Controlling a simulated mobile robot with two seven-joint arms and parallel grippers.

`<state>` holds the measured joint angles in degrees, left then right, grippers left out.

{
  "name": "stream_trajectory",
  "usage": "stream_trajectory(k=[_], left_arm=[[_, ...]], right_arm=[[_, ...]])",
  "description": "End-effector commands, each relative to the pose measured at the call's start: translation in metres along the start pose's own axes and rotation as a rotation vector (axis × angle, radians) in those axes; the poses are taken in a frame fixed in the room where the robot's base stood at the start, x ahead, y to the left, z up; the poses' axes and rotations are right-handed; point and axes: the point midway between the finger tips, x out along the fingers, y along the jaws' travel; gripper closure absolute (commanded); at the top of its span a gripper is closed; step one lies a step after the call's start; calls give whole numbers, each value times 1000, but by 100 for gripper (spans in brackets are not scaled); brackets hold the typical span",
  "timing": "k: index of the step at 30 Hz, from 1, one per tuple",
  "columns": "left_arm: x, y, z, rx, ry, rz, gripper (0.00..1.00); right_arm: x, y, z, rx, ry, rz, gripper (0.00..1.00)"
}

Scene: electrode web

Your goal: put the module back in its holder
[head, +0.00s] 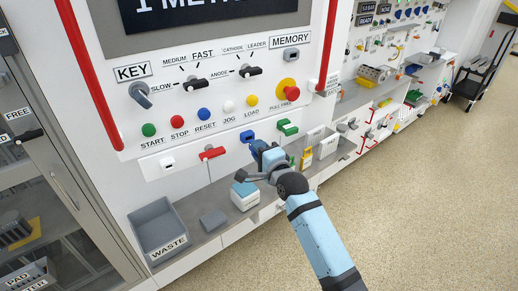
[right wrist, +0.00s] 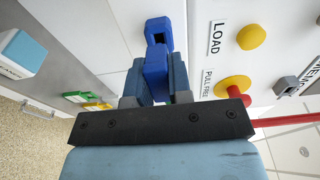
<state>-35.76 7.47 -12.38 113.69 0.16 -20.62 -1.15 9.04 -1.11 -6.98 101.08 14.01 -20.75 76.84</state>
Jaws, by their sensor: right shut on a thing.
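The blue module (right wrist: 156,75) is between the fingers of my right gripper (right wrist: 156,82), which is shut on it. In the right wrist view its far end meets or overlaps a blue holder (right wrist: 158,28) with a dark opening. I cannot tell whether the module is inside the holder or just in front of it. In the head view the blue holder (head: 247,136) is on the panel's lower strip, and my right gripper (head: 260,150) is right beside it. The module itself is mostly hidden there by the gripper. My left gripper is out of view.
A red holder (head: 212,153) is left of the blue one and a green holder (head: 288,128) is right. A white box with blue lid (head: 245,194), a grey block (head: 213,219) and a waste bin (head: 159,229) stand on the ledge below. The red stop knob (head: 287,86) is above.

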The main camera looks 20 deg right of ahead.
Motion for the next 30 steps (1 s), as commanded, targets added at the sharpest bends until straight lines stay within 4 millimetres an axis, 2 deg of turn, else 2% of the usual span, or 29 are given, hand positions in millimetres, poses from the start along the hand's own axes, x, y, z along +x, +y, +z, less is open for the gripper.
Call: stream_trajectory(k=[30], left_arm=[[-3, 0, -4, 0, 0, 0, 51]], right_arm=[[0, 0, 0, 1, 0, 0, 100]])
